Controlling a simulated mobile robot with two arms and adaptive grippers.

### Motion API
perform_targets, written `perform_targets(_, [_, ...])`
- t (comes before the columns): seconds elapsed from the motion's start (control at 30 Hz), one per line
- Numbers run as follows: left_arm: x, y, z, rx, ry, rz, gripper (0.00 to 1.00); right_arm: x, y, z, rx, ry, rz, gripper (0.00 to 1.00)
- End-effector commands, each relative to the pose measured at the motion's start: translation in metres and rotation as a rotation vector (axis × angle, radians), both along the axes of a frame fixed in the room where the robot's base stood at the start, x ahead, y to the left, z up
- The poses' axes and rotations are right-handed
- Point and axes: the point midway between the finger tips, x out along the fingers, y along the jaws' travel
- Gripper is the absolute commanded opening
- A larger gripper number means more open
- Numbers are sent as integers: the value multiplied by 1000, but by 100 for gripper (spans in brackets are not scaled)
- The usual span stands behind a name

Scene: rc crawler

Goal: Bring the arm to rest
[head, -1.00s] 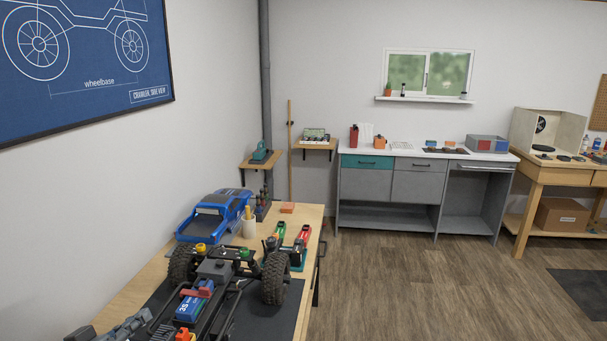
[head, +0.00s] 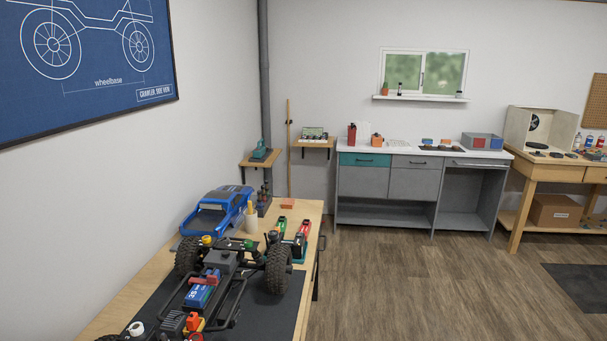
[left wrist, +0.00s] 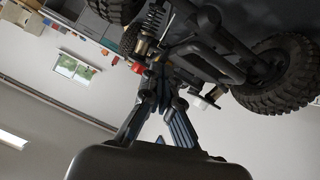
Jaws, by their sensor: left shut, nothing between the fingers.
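My left gripper (left wrist: 160,92) shows in the left wrist view, its two dark fingers close together with nothing held between them. The crawler chassis (left wrist: 205,55) fills the upper part of that view behind the fingertips; I cannot tell the exact gap between them. In the head view the chassis (head: 215,290) sits on the dark mat on the workbench, with a blue battery (head: 199,296) and large black tyres. My left gripper is not visible in the head view. My right gripper is in neither view.
The wall is close on the left. The wooden floor (head: 400,280) is open on the right, before the grey cabinet (head: 365,183).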

Motion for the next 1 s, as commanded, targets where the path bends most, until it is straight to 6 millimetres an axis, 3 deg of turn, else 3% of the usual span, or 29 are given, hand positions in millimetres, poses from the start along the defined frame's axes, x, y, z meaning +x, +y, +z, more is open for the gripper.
perform_targets(0.1, [-31,-18,-31,66,104,-26,0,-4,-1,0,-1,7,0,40])
perform_targets(0.3, [-95,-44,-75,194,302,-76,0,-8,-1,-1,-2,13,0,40])
perform_targets(0.5, [-157,-61,-97,293,488,-121,0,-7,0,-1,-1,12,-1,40])
perform_targets(0.7, [-215,-73,-105,356,658,-159,0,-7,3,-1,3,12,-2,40])
perform_targets(1.0, [-200,-74,-178,365,690,-170,0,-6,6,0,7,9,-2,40])
